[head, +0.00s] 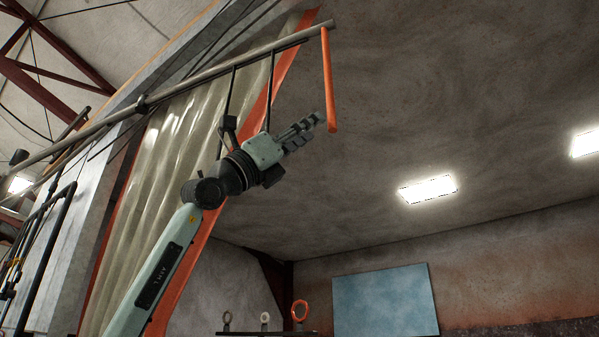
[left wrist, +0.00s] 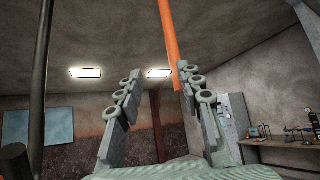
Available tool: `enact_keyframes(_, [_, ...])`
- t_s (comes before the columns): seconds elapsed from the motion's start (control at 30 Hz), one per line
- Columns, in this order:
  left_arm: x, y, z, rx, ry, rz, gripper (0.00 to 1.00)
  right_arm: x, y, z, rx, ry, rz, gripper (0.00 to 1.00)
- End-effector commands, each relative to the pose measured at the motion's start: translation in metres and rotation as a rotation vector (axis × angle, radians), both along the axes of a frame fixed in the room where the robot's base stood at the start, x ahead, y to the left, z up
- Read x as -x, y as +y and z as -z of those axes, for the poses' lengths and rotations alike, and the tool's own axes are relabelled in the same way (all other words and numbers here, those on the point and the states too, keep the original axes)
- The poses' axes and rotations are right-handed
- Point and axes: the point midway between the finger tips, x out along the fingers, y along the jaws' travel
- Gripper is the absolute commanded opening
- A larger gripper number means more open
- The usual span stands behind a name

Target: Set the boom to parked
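The boom (head: 210,73) is a long grey pole running from lower left to upper centre in the head view. An orange handle (head: 328,80) hangs down from its far end. It also shows in the left wrist view (left wrist: 170,42), coming down from the top edge to beside the right-hand finger. My left gripper (head: 318,119) is raised close to the lower end of the handle. In the left wrist view its fingers (left wrist: 160,75) stand apart with a clear gap, so it is open and holds nothing. Whether a finger touches the handle I cannot tell. My right gripper is out of view.
Dark thin rods (head: 228,95) hang from the boom close to my left wrist. A pale curtain (head: 160,180) with orange edges hangs behind my arm. A rack with rings (head: 265,332) is low in the head view. A workbench (left wrist: 285,150) stands at right in the wrist view.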

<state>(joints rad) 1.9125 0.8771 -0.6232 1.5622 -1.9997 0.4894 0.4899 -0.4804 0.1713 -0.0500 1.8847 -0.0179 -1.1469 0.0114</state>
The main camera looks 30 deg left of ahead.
Motion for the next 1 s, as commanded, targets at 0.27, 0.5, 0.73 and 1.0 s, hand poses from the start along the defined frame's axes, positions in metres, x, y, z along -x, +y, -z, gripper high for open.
enact_keyframes(0.27, [0.017,0.008,0.019,-0.003,-0.002,0.004,0.36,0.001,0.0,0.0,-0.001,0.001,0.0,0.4])
enact_keyframes(0.5, [0.018,0.007,0.019,-0.004,-0.004,0.005,0.36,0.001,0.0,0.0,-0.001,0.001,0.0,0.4])
enact_keyframes(0.73, [0.018,0.007,0.019,-0.004,-0.004,0.006,0.36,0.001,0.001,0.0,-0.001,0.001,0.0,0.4])
enact_keyframes(1.0, [0.019,0.007,0.018,-0.005,-0.004,0.006,0.36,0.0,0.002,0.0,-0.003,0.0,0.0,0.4])
